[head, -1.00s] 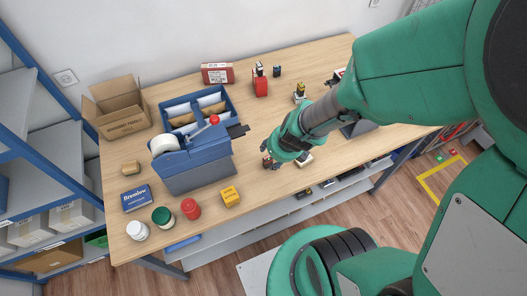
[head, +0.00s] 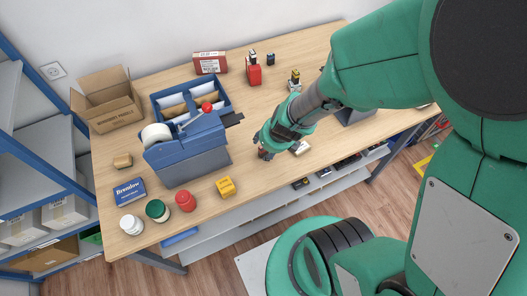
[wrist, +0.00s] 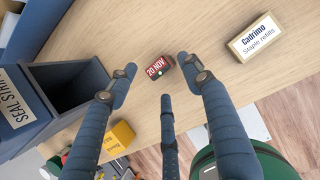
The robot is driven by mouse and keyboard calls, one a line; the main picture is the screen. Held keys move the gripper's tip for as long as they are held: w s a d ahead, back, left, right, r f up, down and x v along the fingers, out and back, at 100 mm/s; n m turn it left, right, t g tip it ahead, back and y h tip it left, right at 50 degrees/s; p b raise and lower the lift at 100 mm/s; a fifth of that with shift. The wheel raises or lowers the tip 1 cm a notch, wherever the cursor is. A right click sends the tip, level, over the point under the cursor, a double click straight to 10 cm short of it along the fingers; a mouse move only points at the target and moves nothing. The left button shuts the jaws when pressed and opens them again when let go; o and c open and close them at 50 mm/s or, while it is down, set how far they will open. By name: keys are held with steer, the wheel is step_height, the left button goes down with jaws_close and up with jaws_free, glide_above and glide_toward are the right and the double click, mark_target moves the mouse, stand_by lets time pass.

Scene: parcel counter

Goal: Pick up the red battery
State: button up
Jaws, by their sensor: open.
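A small red block (wrist: 160,66) with a white "20 NOV" label lies on the wooden counter in the wrist view. It is the red thing nearest my gripper; I cannot tell from its look that it is a battery. My gripper (wrist: 159,80) is open, its fingers spread around the block, with the block at the far side of the gap and apparently untouched. In the head view my gripper (head: 265,147) is low over the counter's front part and mostly hides the block.
A blue tape dispenser (head: 190,155) and open bin stand left of my gripper. A yellow box (head: 226,187) lies nearer the front edge. A staple-refill box (wrist: 256,37) lies right of the block. Bare counter surrounds the block.

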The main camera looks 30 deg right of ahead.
mark_target(264, 151)
steer(key=shift+b+x, duration=0.95)
steer(key=shift+x, duration=1.05)
steer(key=shift+c, duration=0.5)
jaws_close()
